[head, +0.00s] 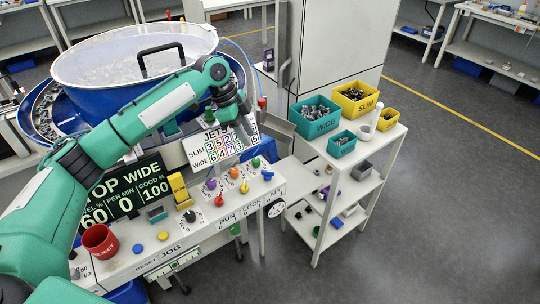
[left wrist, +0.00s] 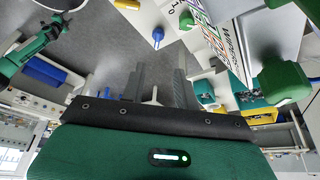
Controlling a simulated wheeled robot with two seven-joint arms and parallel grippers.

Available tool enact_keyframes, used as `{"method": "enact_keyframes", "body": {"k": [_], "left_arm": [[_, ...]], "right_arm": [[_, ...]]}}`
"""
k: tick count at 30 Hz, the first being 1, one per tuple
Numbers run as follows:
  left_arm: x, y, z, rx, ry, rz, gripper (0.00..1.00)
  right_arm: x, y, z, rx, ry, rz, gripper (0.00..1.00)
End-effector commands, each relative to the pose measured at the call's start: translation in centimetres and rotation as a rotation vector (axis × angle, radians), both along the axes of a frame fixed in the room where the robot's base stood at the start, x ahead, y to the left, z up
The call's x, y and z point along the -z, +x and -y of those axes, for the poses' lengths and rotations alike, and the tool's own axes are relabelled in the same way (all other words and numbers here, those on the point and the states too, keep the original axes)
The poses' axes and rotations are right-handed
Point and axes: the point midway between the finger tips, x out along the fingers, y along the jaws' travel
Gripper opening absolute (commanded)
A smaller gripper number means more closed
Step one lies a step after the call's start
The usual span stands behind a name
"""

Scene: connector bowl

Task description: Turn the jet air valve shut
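The jet air valve has a blue handle (head: 267,175) at the right end of the control panel, above the AIR label. In the left wrist view the blue handle (left wrist: 158,36) is beyond the fingertips, beside the marks 1 and 0. My left gripper (head: 249,124) is above the panel, in front of the JETS card (head: 205,152). In the left wrist view its two grey fingers (left wrist: 158,72) stand apart with nothing between them. They do not touch the handle. My right gripper cannot be made out in either view.
A green knob (head: 256,162) is left of the valve; other knobs and switches line the panel. A red cup (head: 100,241) stands at the panel's left. A blue bowl (head: 70,110) is behind. A shelf cart (head: 350,150) with parts bins stands to the right.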

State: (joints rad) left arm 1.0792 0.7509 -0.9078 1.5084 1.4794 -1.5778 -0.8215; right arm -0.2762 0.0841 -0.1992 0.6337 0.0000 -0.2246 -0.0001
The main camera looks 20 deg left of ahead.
Motion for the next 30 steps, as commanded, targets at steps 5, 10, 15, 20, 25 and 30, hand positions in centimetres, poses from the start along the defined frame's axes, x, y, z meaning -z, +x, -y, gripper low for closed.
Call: {"method": "enact_keyframes", "body": {"k": [5, 10, 15, 20, 25, 30], "left_arm": [[1.2, 0.1, 0.5, 0.001, -0.001, -0.003, 0.31], [4.2, 0.2, 1.8, 0.000, -0.001, -0.004, 0.31], [7.6, 0.3, 3.2, 0.001, -0.001, -0.004, 0.31], [10.3, 0.4, 4.3, 0.000, 0.000, -0.003, 0.31], [12.0, 0.5, 4.9, -0.001, 0.000, -0.003, 0.31], [12.6, 0.5, 5.2, 0.000, -0.001, 0.000, 0.31]], "right_arm": [[-0.3, -1.3, 0.0, 0.001, -0.001, -0.014, 0.46], [-0.7, -4.6, 0.1, 0.001, -0.002, -0.054, 0.46], [-1.4, -4.5, -0.1, 0.002, 0.001, -0.053, 0.46], [-1.9, -2.4, -0.6, 0.002, 0.007, -0.026, 0.46], [-2.2, -1.7, -0.8, 0.002, 0.009, -0.017, 0.46], [-2.2, -2.4, -0.7, 0.001, 0.007, -0.026, 0.46]]}}
